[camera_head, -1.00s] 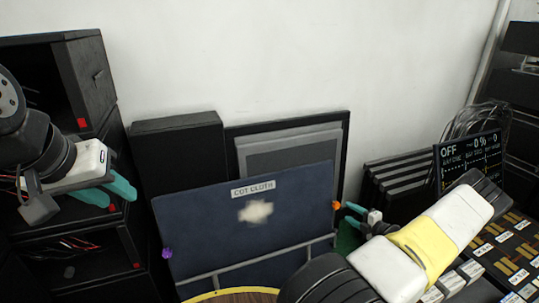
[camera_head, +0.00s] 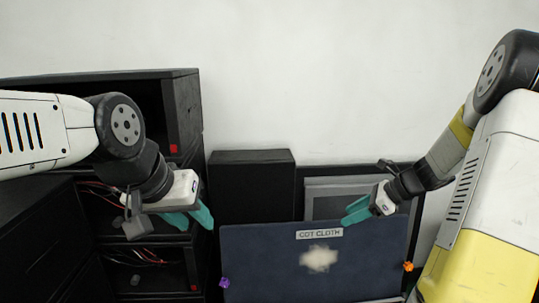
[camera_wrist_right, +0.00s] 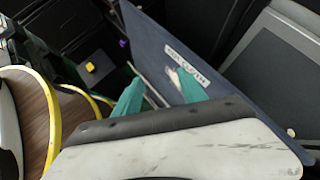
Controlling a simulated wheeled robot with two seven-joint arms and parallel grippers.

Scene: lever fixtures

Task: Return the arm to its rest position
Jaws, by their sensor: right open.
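My right gripper (camera_head: 352,215) hangs in front of the upper edge of a dark blue panel labelled "COT CLOTH" (camera_head: 375,245), right of the label. Its teal fingers are apart and hold nothing. In the right wrist view the right gripper (camera_wrist_right: 158,88) shows with the panel (camera_wrist_right: 165,20) beyond its fingertips. My left gripper (camera_head: 198,222) is at the left, in front of black shelving, its teal fingers apart and empty. My right arm's white and yellow links fill the right edge of the head view.
Black open shelving (camera_head: 185,115) with red wires stands at the left. A black box (camera_head: 252,185) and a grey framed panel (camera_head: 325,190) stand behind the blue panel against the white wall. A wooden round with a yellow rim (camera_wrist_right: 54,120) shows in the wrist view.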

